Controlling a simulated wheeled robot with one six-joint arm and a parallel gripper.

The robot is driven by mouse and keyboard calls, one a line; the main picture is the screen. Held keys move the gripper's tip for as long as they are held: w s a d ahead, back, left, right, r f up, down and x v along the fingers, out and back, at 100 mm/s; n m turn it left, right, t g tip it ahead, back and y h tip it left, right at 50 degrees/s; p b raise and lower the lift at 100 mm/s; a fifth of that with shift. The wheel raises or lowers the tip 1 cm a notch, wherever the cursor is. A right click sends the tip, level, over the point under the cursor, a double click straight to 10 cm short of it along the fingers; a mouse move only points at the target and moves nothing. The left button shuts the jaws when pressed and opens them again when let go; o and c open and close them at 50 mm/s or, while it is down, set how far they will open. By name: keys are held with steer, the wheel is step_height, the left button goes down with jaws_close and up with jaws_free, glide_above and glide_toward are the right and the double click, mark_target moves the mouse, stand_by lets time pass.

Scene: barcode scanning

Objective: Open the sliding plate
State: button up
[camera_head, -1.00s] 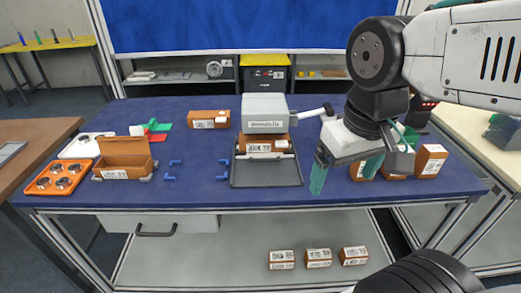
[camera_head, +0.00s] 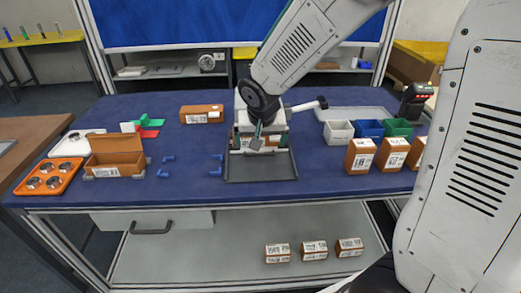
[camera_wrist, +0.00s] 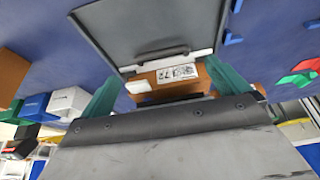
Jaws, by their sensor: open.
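In the wrist view the plate (camera_wrist: 120,25) is at the top, with a dark bar handle (camera_wrist: 162,54) near a white edge. A brown box (camera_wrist: 200,82) with a barcode label lies just behind that edge, between my fingers.
White, blue and green bins (camera_head: 369,129) and several brown boxes (camera_head: 361,155) stand to the right. Blue corner pieces (camera_head: 217,165), an open brown box (camera_head: 122,152) and an orange tray (camera_head: 35,184) lie left.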

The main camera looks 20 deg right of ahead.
mark_target(261, 154)
steer(key=x, duration=0.5)
steer(key=shift+f, duration=0.3)
steer(key=c, duration=1.3)
steer(key=shift+s, duration=0.1)
steer(key=shift+c, duration=0.5)
